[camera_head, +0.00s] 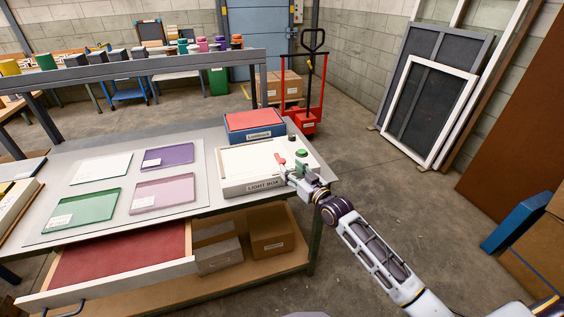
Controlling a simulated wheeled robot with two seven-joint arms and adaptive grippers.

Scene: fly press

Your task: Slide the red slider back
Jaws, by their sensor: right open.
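The light box (252,187) is a white box with a pale top at the right end of the table. The small red slider (281,160) sits on its top, toward the right side. My right gripper (285,172) comes in from the lower right and is just in front of the red slider, over the front right part of the box. It is open. I cannot tell whether its fingers touch the slider. A green button (302,153) is right of the slider. My left gripper is not in view.
A blue and red box (254,124) stands behind the light box. Coloured panels, including a purple one (167,156), lie on the table to the left. A red-lined drawer (120,257) is open at the front. The floor to the right is clear near the table.

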